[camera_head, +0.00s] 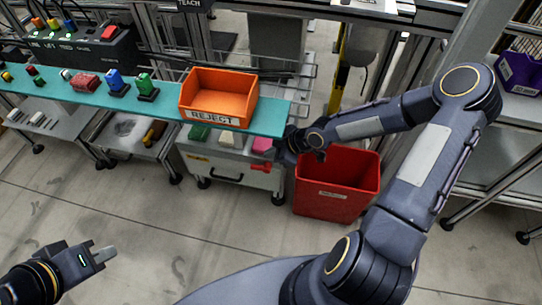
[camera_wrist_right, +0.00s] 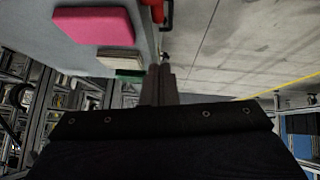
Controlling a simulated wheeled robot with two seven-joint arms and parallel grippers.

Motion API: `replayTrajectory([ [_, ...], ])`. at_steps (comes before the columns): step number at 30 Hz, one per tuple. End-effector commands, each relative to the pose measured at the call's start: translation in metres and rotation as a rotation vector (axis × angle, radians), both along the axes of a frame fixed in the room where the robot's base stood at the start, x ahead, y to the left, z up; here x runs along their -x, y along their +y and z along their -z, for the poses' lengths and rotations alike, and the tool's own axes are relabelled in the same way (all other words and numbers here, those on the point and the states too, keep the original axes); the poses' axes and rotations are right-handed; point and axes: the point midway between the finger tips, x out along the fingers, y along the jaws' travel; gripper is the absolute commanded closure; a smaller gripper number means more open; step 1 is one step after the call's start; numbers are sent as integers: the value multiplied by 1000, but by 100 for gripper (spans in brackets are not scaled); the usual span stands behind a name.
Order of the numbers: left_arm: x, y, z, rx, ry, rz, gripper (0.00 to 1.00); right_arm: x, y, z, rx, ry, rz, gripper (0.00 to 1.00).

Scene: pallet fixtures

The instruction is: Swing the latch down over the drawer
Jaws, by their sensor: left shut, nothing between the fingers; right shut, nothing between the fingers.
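The drawer (camera_head: 205,163) is a pale front with a dark handle, below the teal shelf, with coloured blocks showing above its edge. A red latch (camera_head: 260,167) sticks out at the drawer's right end, roughly level; in the right wrist view a red part (camera_wrist_right: 166,12) shows at the top edge, cut off by the frame. My right gripper (camera_head: 279,158) is beside the drawer's right end, close to the latch; its fingers (camera_wrist_right: 158,85) are shut and empty. Whether they touch the latch I cannot tell. My left gripper (camera_head: 106,253) is shut and empty over the floor, far from the drawer.
An orange REJECT bin (camera_head: 219,92) sits on the teal shelf (camera_head: 270,117) above the drawer. A red bin (camera_head: 335,200) stands on the floor right of the drawer, under my right arm. A pink block (camera_wrist_right: 92,26) lies near my right fingers. The front floor is clear.

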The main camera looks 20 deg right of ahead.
Motion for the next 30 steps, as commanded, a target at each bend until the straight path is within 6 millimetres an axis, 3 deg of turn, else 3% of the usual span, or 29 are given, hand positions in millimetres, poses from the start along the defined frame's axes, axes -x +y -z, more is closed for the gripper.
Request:
replayTrajectory([
  [1,0,0,16,0,0,0,100,-5,7,16,0,-2,-5,100],
  [10,0,0,57,0,0,0,100,-34,38,63,0,-2,-4,100],
  [15,0,0,68,0,0,0,100,-35,31,86,-1,2,1,100],
  [30,0,0,72,0,0,0,100,-37,28,95,0,0,1,100],
])
